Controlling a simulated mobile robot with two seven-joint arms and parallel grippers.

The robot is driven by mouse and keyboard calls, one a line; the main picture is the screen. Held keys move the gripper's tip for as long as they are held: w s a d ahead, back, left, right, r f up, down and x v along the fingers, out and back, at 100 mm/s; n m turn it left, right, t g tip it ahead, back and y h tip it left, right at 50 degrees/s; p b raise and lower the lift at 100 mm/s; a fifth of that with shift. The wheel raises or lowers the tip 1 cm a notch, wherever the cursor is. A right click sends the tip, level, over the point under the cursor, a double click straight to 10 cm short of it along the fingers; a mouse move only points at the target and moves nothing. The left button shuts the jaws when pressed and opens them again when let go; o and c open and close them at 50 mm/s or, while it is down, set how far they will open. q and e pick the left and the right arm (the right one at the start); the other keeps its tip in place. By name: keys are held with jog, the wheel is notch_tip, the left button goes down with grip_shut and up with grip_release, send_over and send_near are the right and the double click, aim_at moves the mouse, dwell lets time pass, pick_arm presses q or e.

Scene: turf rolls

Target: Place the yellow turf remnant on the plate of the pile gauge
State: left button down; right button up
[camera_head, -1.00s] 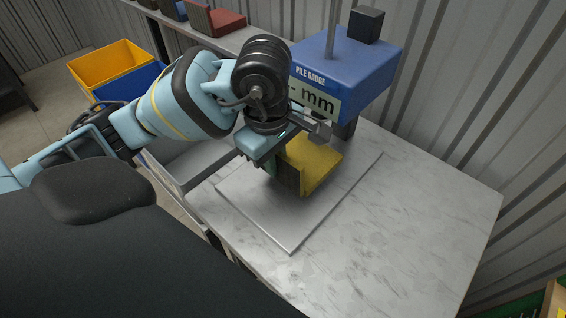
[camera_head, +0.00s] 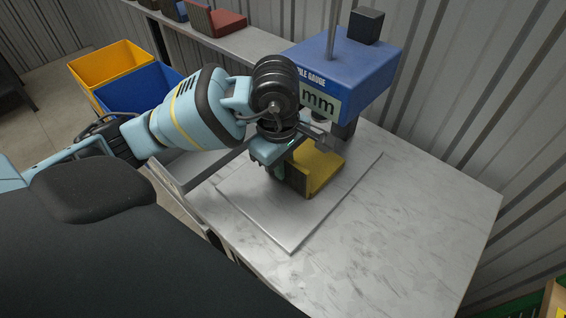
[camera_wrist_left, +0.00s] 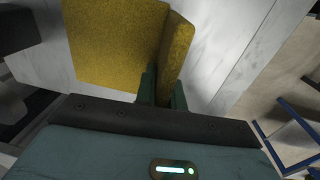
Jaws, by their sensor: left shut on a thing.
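The yellow turf remnant (camera_head: 320,170) is an angled piece with a flat part and an upright flange. It is over the pale plate (camera_head: 292,232) of the pile gauge (camera_head: 345,75); I cannot tell whether it touches the plate. My left gripper (camera_head: 287,174) is shut on the remnant's upright flange. In the left wrist view the green fingers (camera_wrist_left: 162,90) pinch the flange of the remnant (camera_wrist_left: 115,45), and the flat part extends to the left. The arm and gripper hide part of the remnant and plate. My right gripper is not in view.
The blue gauge head stands behind the remnant, close to my left wrist. The marble-like tabletop (camera_head: 400,220) is clear at the front and right. Yellow (camera_head: 105,62) and blue (camera_head: 135,82) bins stand at the left. A shelf at the back holds a red piece (camera_head: 222,22).

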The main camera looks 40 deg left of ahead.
pick_arm(q)
jog(key=shift+f, duration=0.1)
jog(key=c, duration=1.9)
grip_release()
jog(key=shift+f, duration=0.1)
jog(key=shift+c, duration=0.2)
jog(key=o, duration=0.4)
jog(key=shift+o, duration=0.2)
jog(key=shift+r, duration=0.55)
jog(key=r, duration=0.3)
jog(key=r+p, duration=0.1)
jog(key=r, duration=0.3)
jog(key=s+r, duration=0.1)
jog(key=r, duration=0.2)
jog(key=shift+a+r+p, duration=0.1)
jog(key=shift+r+p, duration=0.05)
jog(key=shift+p, duration=0.25)
jog(key=shift+r, duration=0.5)
